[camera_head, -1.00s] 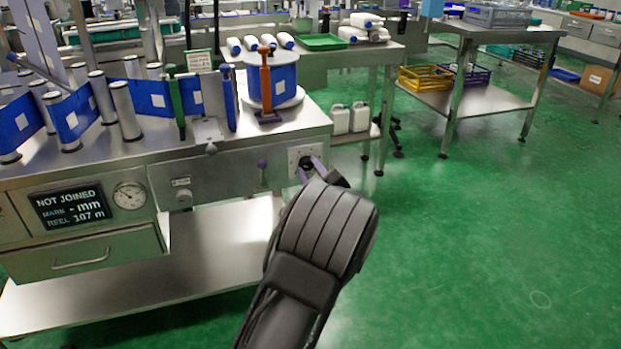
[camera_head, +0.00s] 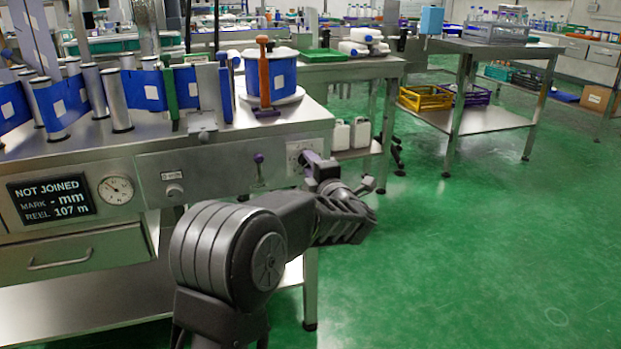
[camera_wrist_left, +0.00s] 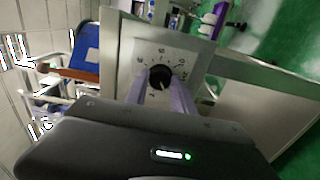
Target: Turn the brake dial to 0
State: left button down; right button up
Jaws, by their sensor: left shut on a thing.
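The brake dial is a black knob (camera_wrist_left: 160,76) on a pale square plate (camera_wrist_left: 143,60) with numbers around it, on the machine's front. In the head view the plate (camera_head: 296,150) shows, while the knob is mostly hidden behind my gripper. My left gripper (camera_wrist_left: 164,86) has its two lilac fingers shut on the knob, one on each side; in the head view the gripper (camera_head: 311,160) reaches the plate from the front right. A light mark shows on the knob, but its exact reading is too small to tell. My right gripper is not in view.
A purple-knobbed lever (camera_head: 259,168) stands left of the dial. A blue reel (camera_head: 279,78) with an orange-handled post (camera_head: 264,75) sits above on the bench. A display (camera_head: 52,198) reads NOT JOINED. White jugs (camera_head: 341,136) stand behind right. Green floor is free at right.

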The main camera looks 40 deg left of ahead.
pick_arm(q)
jog(key=shift+n+b, duration=0.6)
jog(key=shift+n, duration=0.1)
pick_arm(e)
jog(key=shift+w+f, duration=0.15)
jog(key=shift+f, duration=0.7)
pick_arm(q)
jog(key=c, duration=1.1)
grip_release()
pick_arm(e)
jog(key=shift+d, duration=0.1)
pick_arm(q)
jog(key=shift+o, duration=0.2)
jog(key=shift+d, duration=0.1)
jog(key=p+v, duration=0.2)
jog(key=v, duration=0.5)
jog(key=shift+s+d, duration=0.2)
jog(key=shift+d, duration=0.1)
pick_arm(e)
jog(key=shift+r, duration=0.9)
